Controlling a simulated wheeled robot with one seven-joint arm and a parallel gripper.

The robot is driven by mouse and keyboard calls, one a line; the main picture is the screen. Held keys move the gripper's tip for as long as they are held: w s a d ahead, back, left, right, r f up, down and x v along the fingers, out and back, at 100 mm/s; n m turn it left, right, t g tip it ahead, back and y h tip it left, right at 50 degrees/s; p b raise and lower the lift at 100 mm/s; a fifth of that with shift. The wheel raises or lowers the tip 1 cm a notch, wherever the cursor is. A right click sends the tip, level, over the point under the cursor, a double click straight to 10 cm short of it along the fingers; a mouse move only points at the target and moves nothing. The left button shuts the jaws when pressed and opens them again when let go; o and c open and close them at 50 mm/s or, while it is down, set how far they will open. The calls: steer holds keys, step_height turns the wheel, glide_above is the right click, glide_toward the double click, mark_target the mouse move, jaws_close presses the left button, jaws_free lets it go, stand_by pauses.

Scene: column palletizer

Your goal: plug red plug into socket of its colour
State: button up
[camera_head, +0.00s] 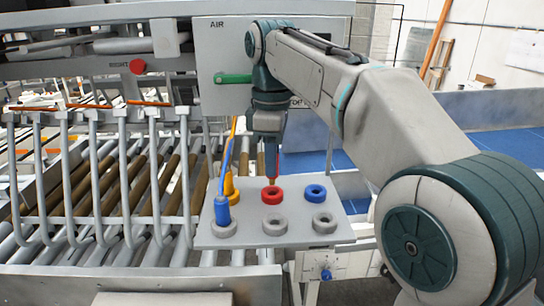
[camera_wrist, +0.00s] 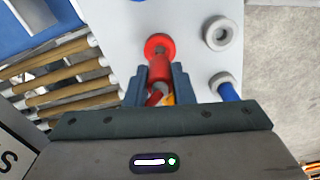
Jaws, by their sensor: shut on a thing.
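My gripper (camera_head: 272,150) points down over the board and is shut on the red plug (camera_head: 273,167). In the wrist view, the red plug (camera_wrist: 158,72) sits between the two fingers (camera_wrist: 160,84). Its lower end is at the red ring socket (camera_head: 272,195), and the socket also shows in the wrist view (camera_wrist: 160,44). The plug looks upright and lined up with the socket's hole. I cannot tell whether its tip is inside the hole or just above it. The fingers hide part of the plug.
The grey board (camera_head: 250,239) also has a blue ring socket (camera_head: 314,193) and grey rings (camera_head: 274,224). A blue plug (camera_head: 222,208) stands in the front left grey ring. A yellow plug (camera_head: 229,184) stands behind it. Their cables rise close to my gripper's left.

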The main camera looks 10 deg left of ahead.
steer(key=shift+f+b, duration=0.8)
steer(key=shift+f, duration=0.95)
stand_by(2.1)
steer(key=o, duration=1)
